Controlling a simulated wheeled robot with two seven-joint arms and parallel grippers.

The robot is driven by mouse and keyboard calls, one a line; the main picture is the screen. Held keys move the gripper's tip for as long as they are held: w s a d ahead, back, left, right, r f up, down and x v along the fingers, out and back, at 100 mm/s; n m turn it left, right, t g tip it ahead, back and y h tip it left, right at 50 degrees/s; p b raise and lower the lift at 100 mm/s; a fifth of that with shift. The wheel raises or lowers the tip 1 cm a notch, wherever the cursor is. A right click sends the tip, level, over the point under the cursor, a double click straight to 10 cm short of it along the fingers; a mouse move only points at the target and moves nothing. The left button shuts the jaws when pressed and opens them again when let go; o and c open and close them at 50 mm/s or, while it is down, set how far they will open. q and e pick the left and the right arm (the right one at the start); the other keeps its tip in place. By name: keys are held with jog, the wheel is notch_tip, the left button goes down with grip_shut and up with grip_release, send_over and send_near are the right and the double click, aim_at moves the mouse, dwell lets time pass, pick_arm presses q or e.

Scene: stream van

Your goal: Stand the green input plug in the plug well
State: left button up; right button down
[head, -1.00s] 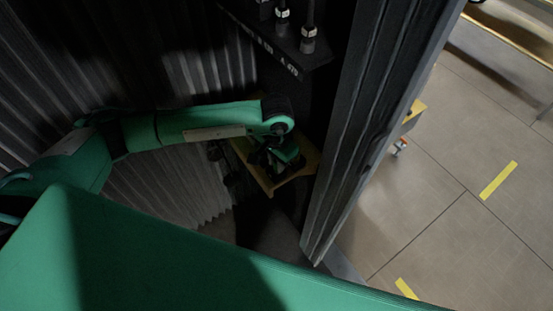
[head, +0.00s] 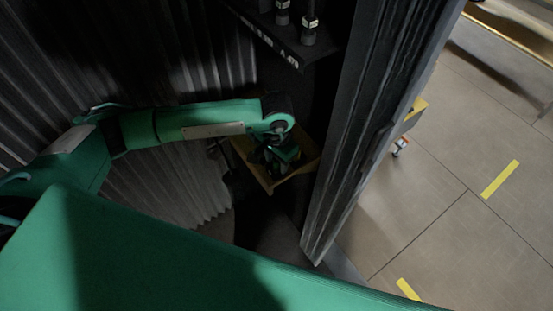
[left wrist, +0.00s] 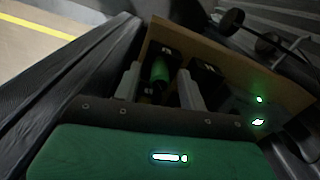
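A green cylindrical thing, which looks like the green input plug (left wrist: 161,69), stands among dark blocks in a wooden box in the left wrist view. My left gripper (left wrist: 159,74) has its two grey fingers apart, one on each side of the green plug as seen from the wrist. A gap shows on both sides of it, and I cannot tell how deep the fingers reach. In the head view the left gripper (head: 281,154) is over the wooden box (head: 306,166), dark and partly hidden by my wrist. I cannot make out which opening is the plug well. My right gripper is not in view.
A dark shelf (head: 262,36) with white lettering carries black connectors (head: 309,33) above the box. A ribbed dark wall (head: 180,190) is on the left. A thick dark door post (head: 350,130) stands close on the right. Open tiled floor (head: 440,200) lies beyond it.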

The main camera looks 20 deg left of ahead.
aim_at(276, 161)
pick_arm(q)
jog(key=shift+r+p, duration=0.65)
jog(key=shift+p, duration=0.3)
jog(key=shift+w+r, duration=0.1)
jog(key=shift+r, duration=0.2)
notch_tip(276, 161, up, 11)
jog(key=b, duration=0.4)
jog(key=shift+r, duration=0.15)
